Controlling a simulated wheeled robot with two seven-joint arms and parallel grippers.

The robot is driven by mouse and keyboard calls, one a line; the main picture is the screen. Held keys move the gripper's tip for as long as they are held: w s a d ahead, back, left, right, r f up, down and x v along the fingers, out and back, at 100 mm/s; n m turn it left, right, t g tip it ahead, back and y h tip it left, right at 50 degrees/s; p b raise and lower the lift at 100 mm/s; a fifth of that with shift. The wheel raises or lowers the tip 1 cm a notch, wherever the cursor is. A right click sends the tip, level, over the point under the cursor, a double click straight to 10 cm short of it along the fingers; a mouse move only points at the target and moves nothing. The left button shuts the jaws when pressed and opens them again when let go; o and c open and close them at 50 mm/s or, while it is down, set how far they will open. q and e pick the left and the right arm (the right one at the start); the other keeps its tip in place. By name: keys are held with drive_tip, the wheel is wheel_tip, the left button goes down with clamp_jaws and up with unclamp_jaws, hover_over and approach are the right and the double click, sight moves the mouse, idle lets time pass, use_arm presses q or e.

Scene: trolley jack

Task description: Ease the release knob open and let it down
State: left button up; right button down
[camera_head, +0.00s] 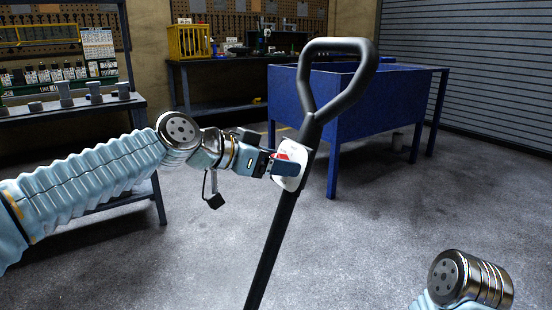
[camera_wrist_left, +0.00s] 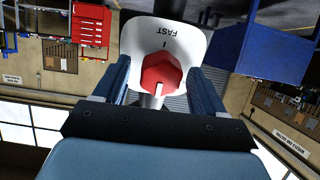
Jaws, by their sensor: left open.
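The release knob (camera_wrist_left: 161,73) is red and faceted, with a white pointer mark, on a white dial plate (camera_wrist_left: 140,38) marked FAST. In the head view a little of the red knob (camera_head: 282,156) shows beside the plate on the black jack handle (camera_head: 274,245). The handle leans and ends in a loop grip at the top. My left gripper (camera_head: 287,164) is at the dial, open, with one blue finger on each side of the knob. In the wrist view gaps show between the fingers and the knob. My right gripper is out of view.
A blue bin table (camera_head: 335,100) stands behind the handle. A dark shelf (camera_head: 70,107) with grey parts is at the left, and a workbench with a yellow crate (camera_head: 188,42) is at the back. The grey floor around the handle is clear. Part of my right arm shows at bottom right.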

use_arm(q)
drive_tip(key=shift+c, duration=0.3)
drive_tip(key=c, duration=0.9)
drive_tip(key=shift+n, duration=0.3)
drive_tip(key=n, duration=0.5)
drive_tip(key=shift+w+a+p, duration=0.1)
drive_tip(key=shift+p, duration=0.25)
drive_tip(key=shift+n+p, duration=0.4)
drive_tip(key=shift+n, duration=1.9)
drive_tip(key=shift+w+a, duration=0.1)
drive_tip(key=o, duration=1)
drive_tip(key=shift+c, duration=0.2)
